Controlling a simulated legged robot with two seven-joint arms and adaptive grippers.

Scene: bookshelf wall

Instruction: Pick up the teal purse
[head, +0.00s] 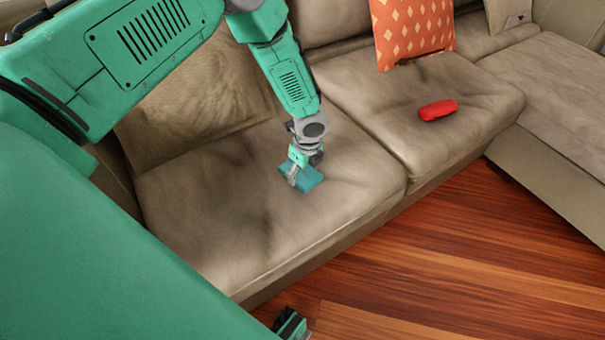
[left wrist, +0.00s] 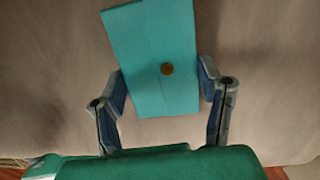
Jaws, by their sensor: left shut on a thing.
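The teal purse (head: 312,180) is on the left seat cushion of the sofa in the head view. In the left wrist view the purse (left wrist: 150,55) is a flat teal rectangle with a round brass-coloured clasp. My left gripper (head: 297,174) reaches down from above, shut on the purse. In the left wrist view its two fingers (left wrist: 161,88) press on opposite sides of the purse's near part. Whether the purse's underside touches the cushion is hidden. A small dark and teal part at the bottom edge of the head view may be my right gripper; its fingers are not clear.
A red case (head: 438,109) lies on the right seat cushion (head: 375,90). An orange patterned pillow (head: 411,32) leans against the backrest. The left cushion (head: 230,225) is otherwise clear. The wooden floor (head: 430,265) in front of the sofa is bare.

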